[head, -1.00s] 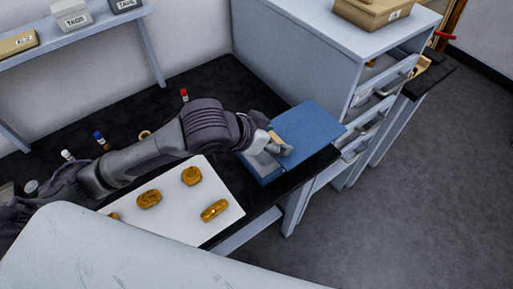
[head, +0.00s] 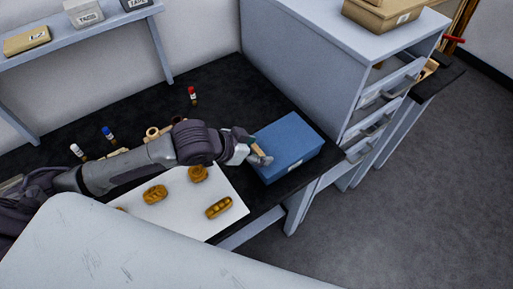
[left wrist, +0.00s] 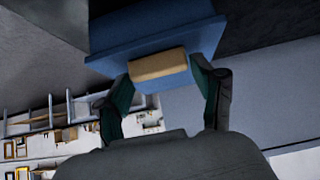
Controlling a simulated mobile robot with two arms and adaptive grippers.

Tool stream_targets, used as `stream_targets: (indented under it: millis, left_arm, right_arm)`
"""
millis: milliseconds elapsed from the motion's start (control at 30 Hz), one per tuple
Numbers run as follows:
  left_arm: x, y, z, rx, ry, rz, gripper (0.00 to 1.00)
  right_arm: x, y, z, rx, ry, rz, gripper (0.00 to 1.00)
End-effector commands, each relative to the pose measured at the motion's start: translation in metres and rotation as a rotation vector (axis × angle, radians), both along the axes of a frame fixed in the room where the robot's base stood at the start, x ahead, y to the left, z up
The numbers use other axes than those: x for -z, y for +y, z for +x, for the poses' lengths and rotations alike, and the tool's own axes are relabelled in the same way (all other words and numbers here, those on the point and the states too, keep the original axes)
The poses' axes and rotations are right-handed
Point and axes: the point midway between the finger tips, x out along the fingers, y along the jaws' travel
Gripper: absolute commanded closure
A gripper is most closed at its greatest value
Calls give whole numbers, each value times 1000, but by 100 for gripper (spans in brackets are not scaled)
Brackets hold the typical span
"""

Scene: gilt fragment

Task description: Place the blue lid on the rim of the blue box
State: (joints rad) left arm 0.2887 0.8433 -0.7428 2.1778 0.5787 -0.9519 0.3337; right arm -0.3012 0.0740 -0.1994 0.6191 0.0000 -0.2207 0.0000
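The blue box (head: 273,173) stands on the black bench near its front right corner, with a white label on its front face. The blue lid (head: 293,137) lies over the top of the box and looks about level and lined up with it; a small gap cannot be ruled out. My left gripper (head: 262,156) is at the lid's left edge, its fingers on the tan grip piece (head: 257,149). In the left wrist view the tan piece (left wrist: 158,65) lies between the two fingertips, against the blue lid (left wrist: 150,38). The box's inside is hidden. My right gripper is out of view.
A white board (head: 225,222) with several gilt pieces lies left of the box. Small capped bottles, one red-capped (head: 193,96), stand behind. A grey drawer cabinet (head: 300,75) rises close behind and right of the box. The bench's front edge is near.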

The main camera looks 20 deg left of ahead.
Motion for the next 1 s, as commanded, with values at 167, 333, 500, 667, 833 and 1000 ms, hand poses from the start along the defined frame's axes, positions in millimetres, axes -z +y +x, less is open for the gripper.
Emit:
stream_targets:
  millis: [167, 333, 500, 667, 833, 1000]
  left_arm:
    - [0, 0, 0, 0, 0, 0, 13]
    - [-1, 0, 0, 0, 0, 0, 13]
    - [-7, 4, -5, 0, -2, 1, 13]
    - [-26, 17, -21, 1, -2, 5, 13]
    - [-53, 35, -42, -1, -2, 6, 13]
    - [-75, 47, -58, -1, 1, 4, 13]
  right_arm:
    - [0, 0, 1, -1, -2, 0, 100]
    - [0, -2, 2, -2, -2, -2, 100]
    - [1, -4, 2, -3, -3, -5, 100]
    - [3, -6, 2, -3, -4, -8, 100]
    - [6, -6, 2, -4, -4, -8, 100]
    - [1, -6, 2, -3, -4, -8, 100]
